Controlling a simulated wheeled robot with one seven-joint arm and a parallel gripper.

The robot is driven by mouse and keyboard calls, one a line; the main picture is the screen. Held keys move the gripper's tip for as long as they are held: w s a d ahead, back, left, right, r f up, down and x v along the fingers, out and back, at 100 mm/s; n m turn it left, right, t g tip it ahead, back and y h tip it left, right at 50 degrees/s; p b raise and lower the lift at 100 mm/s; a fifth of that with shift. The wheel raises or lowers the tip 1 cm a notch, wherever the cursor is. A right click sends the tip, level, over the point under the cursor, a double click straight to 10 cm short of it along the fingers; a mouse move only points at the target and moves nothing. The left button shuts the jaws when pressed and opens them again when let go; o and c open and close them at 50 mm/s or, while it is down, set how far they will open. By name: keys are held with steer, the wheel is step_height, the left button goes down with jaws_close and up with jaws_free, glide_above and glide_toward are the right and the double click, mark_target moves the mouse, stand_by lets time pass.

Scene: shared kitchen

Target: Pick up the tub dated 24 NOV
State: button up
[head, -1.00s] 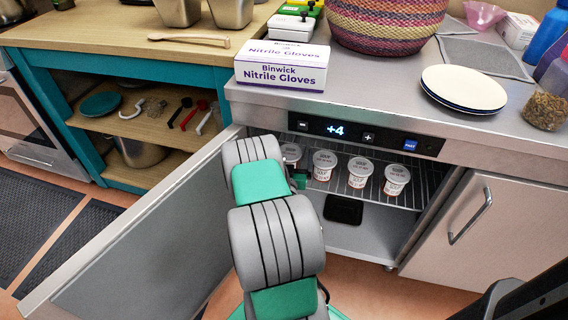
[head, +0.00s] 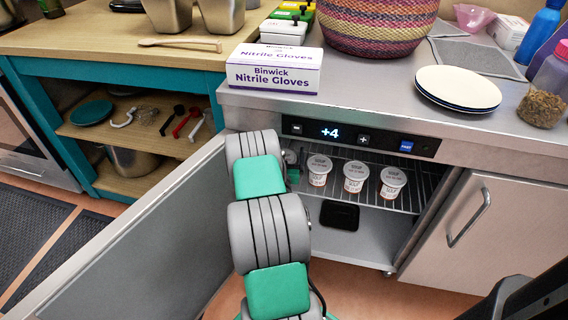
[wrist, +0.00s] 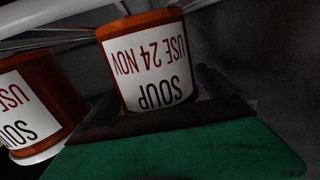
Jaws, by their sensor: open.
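In the wrist view, the tub dated 24 NOV (wrist: 152,62) appears upside down, with an orange body and a white label reading SOUP, USE 24 NOV. My gripper (wrist: 168,116) is open, its dark edge and green body right at the tub's lid end; whether they touch is unclear. Another soup tub (wrist: 38,104) is at the left, its date cut off. In the head view, three white-lidded tubs (head: 319,168) (head: 355,175) (head: 392,181) stand in a row on the fridge's wire shelf. My arm hides most of my gripper and the shelf's left end there. Their dates are too small to read.
The fridge door (head: 150,240) stands open at the left of my arm. The counter edge and control panel (head: 360,135) lie just above the opening. A black object (head: 339,215) lies below the shelf. Shelf room is free right of the tubs.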

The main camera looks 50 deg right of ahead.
steer(key=shift+w+d, duration=0.1)
steer(key=shift+d, duration=0.1)
steer(key=shift+c, duration=0.6)
steer(key=c, duration=1.5)
steer(key=shift+c, duration=0.6)
steer(key=shift+r, duration=0.15)
